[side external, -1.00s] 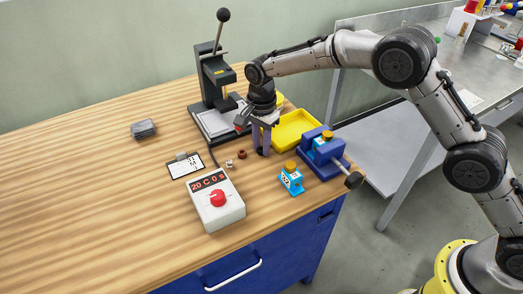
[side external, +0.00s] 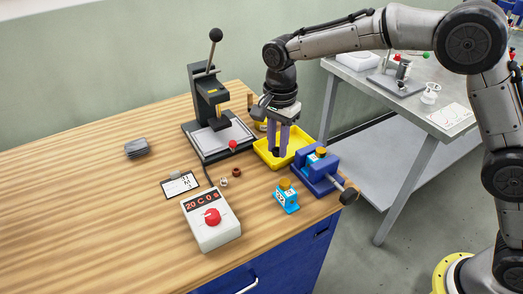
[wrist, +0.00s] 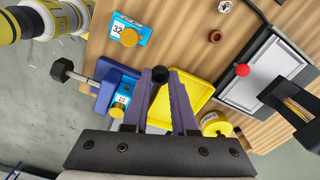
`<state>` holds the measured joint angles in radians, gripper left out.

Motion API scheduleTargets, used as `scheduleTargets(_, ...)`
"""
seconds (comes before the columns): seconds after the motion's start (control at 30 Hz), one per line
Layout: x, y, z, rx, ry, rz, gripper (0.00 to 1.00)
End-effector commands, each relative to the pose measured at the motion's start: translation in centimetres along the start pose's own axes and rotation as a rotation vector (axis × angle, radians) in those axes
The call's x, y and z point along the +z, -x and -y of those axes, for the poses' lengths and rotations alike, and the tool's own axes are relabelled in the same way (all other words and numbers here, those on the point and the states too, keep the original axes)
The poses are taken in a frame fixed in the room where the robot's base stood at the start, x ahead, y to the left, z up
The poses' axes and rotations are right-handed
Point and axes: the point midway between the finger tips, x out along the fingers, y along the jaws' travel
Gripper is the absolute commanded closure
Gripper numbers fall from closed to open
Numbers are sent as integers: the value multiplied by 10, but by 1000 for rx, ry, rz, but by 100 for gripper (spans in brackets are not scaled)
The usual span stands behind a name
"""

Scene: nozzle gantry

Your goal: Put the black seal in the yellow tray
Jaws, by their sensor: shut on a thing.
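The black seal (wrist: 160,75) is a small dark ring held between my fingertips in the wrist view. My gripper (side external: 277,152) is shut on it and points down. In the side view the fingertips and seal lie within the outline of the yellow tray (side external: 300,134). In the wrist view the seal appears near the upper left end of the tray (wrist: 197,82). I cannot tell how high the seal is above the tray floor.
A blue vise (side external: 318,172) holding a blue block stands right beside the tray. A black lever press (side external: 200,100) stands behind left. Another blue block (side external: 286,196), a brown ring (side external: 236,172), a white ring (side external: 224,182) and a control box (side external: 210,222) are in front.

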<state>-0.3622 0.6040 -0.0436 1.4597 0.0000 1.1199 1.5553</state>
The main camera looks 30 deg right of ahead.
Motion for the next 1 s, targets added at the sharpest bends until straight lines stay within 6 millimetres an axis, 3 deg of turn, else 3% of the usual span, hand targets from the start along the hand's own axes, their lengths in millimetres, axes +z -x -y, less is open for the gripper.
scheduleTargets(0.2,1,18,-42,0,0,0,100)
scheduleTargets(0.5,-4,31,-70,2,-26,0,100)
scheduleTargets(0.8,-56,36,-73,15,-323,2,100)
scheduleTargets(1.0,-62,21,-42,18,-337,2,100)
